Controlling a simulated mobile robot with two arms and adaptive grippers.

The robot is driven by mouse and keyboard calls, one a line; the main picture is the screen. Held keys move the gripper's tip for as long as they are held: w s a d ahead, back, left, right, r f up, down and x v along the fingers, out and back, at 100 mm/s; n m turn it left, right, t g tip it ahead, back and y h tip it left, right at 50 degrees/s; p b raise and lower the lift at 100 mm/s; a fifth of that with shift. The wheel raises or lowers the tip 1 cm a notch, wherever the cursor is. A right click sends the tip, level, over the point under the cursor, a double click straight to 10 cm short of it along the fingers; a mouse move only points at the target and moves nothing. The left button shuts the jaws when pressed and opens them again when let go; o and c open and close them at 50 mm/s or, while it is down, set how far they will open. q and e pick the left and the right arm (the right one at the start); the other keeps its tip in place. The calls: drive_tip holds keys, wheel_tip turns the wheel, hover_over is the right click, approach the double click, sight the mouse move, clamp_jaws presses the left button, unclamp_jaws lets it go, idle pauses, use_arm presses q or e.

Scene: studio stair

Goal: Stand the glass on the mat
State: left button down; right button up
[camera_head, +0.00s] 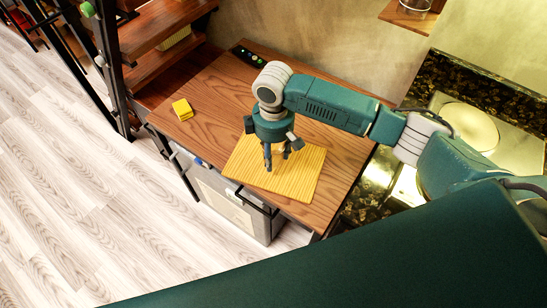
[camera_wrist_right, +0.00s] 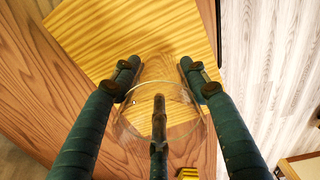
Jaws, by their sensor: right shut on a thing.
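The mat (camera_head: 298,187) is a yellow wood-grained square lying on the brown wooden table; it also shows in the right wrist view (camera_wrist_right: 130,30). My right gripper (camera_head: 278,158) points down over the mat's far part. In the right wrist view its dark green fingers (camera_wrist_right: 158,80) are closed around a clear glass (camera_wrist_right: 195,128), whose round rim shows between them. The glass is mostly hidden by the fingers in the head view. I cannot tell whether its base touches the mat. My left gripper is out of view.
A yellow block (camera_head: 182,109) lies on the table's left part. A black control strip (camera_head: 249,57) is at the back edge. A stove (camera_head: 470,128) with dark stone surround is at the right. Wooden stairs (camera_head: 160,25) stand at the upper left. The table between block and mat is bare.

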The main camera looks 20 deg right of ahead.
sight(273, 160)
wheel_tip(273, 160, down, 2)
drive_tip(key=shift+f, duration=0.3)
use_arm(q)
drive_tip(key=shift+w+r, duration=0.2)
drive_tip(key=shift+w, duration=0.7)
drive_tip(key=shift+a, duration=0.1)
use_arm(e)
drive_tip(key=shift+f, duration=0.2)
drive_tip(key=o, duration=1.3)
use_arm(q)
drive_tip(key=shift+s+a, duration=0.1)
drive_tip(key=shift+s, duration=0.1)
use_arm(e)
drive_tip(key=shift+o, duration=0.2)
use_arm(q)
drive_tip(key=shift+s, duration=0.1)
use_arm(e)
drive_tip(key=shift+r, duration=0.15)
